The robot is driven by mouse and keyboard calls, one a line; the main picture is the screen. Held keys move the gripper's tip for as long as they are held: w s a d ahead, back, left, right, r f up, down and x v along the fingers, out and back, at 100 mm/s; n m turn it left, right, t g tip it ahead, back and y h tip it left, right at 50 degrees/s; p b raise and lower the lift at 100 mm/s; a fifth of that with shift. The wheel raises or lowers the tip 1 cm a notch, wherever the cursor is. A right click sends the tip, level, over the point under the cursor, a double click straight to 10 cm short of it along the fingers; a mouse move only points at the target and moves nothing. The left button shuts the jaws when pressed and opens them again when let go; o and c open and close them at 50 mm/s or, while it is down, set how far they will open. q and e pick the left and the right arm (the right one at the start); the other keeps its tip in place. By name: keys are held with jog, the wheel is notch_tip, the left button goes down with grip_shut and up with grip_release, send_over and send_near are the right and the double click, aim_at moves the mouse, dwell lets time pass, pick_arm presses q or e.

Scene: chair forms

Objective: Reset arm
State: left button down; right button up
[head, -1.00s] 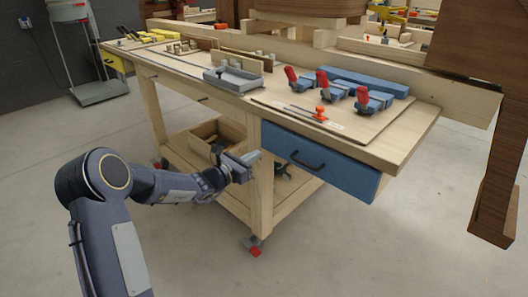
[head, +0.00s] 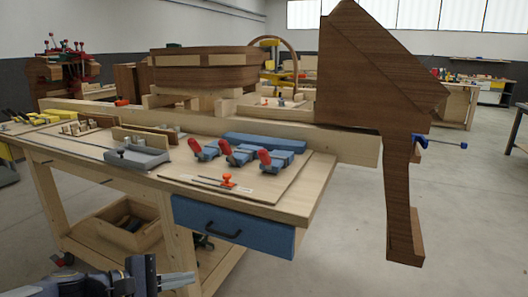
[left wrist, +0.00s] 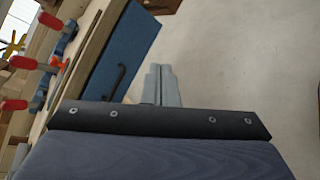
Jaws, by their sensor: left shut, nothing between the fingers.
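My left gripper (head: 152,278) shows at the bottom left of the head view, low in front of the workbench's leg. In the left wrist view its fingers (left wrist: 161,85) are together with nothing between them. The workbench (head: 292,203) has a blue drawer (head: 232,226) with a dark handle; the drawer also shows in the left wrist view (left wrist: 122,58), left of the fingers and apart from them. My right gripper is not in any view.
Red-and-blue clamps (head: 240,155) and a grey tray (head: 137,158) lie on the bench top. A wooden box (head: 125,222) stands on the lower shelf. A dark brown chair form (head: 385,75) overhangs at the right. The floor (head: 345,270) right of the bench is clear.

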pick_arm(q)
jog(key=s+a+f+m+g+y, duration=0.1)
jog(key=s+f+m+y, duration=0.25)
jog(key=s+m, duration=0.5)
jog(key=s+a+f+m+g+y, duration=0.25)
jog(key=s+m+y, duration=0.2)
jog(key=s, duration=0.75)
notch_tip(320, 180, up, 12)
jog(key=p, duration=1.2)
jog(key=shift+f+m+t, duration=0.2)
jog(key=shift+m+t, duration=0.1)
jog(key=shift+t, duration=0.15)
